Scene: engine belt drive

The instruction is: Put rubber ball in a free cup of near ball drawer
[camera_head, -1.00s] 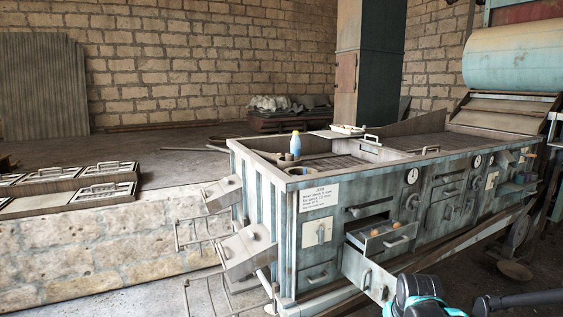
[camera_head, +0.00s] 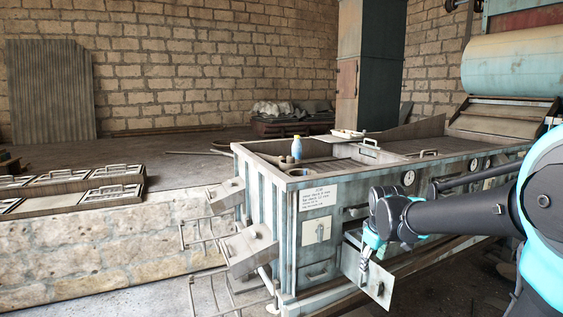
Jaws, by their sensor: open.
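My gripper (camera_head: 366,259) hangs from the dark and teal arm, over the front of the grey metal cabinet. It is open, and I see nothing held in it. I cannot tell whether the gripper touches anything in the drawer. No rubber ball is visible now.
The long cabinet (camera_head: 285,235) has a paper label (camera_head: 318,198) and a blue bottle (camera_head: 296,148) on top. Angled boxes (camera_head: 250,250) stick out at the left end.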

